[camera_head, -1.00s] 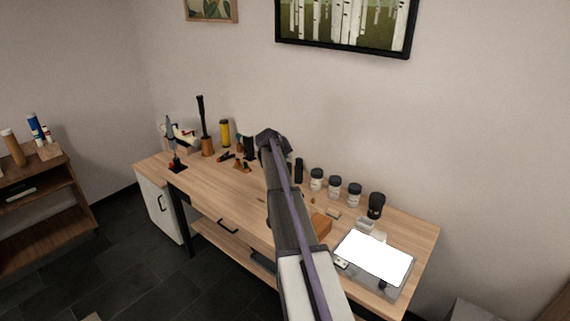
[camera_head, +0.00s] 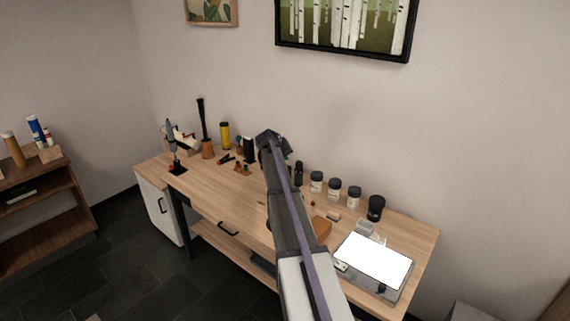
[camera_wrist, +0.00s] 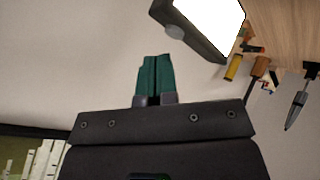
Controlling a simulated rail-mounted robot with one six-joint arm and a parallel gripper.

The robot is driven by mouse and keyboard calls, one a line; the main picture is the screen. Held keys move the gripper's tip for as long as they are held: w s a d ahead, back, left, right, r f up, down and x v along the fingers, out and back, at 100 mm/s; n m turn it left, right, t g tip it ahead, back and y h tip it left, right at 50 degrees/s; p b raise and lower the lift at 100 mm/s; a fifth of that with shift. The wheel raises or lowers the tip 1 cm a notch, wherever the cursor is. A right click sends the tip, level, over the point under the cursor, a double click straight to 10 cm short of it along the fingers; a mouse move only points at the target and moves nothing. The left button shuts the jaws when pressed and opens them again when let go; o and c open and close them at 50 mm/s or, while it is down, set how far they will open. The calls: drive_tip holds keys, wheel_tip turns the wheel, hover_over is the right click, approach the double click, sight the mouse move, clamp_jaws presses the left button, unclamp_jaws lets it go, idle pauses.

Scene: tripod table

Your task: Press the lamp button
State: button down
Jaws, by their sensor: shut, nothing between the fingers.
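In the wrist view, a dark lamp (camera_wrist: 193,37) with a bright white glowing panel stands at the top. A round grey button (camera_wrist: 175,32) shows on its dark side. My gripper (camera_wrist: 155,57) has its teal fingers closed together and empty. The fingertips appear just below and left of the button, with a small gap in the picture; I cannot tell the depth. In the head view my arm's tip hides the fingers and the button. A dark upright block (camera_head: 249,149) beside the arm's tip may be the lamp.
A yellow cylinder (camera_head: 225,134), a tool in a stand (camera_head: 172,147) and a wooden-based black tool (camera_head: 207,147) stand at the left of the table (camera_head: 212,197). Several jars (camera_head: 334,189) line its back. A glowing white pad (camera_head: 373,261) lies at the right. The wall is close behind.

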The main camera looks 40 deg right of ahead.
wheel_tip(320, 180, up, 6)
drive_tip(key=p, duration=0.6)
drive_tip(key=shift+f, duration=0.1)
drive_tip(key=s+a+f+n+g+y+b, duration=0.1)
drive_tip(key=s+a+f+b, duration=0.3)
drive_tip(key=s+a, duration=0.7)
drive_tip(key=s+a+f+n+g+y+b, duration=0.1)
drive_tip(key=s+a+f+y+b, duration=0.3)
drive_tip(key=a, duration=1.7)
drive_tip(key=s+a+f+n+g+y+b, duration=0.1)
drive_tip(key=s+a+f+n+y+b, duration=0.1)
drive_tip(key=s+a+f, duration=0.7)
drive_tip(key=s+a+y+b, duration=0.1)
drive_tip(key=s+a+b, duration=0.1)
drive_tip(key=s+a, duration=0.4)
drive_tip(key=shift+s+a+g, duration=0.4)
drive_tip(key=shift+s, duration=1.25)
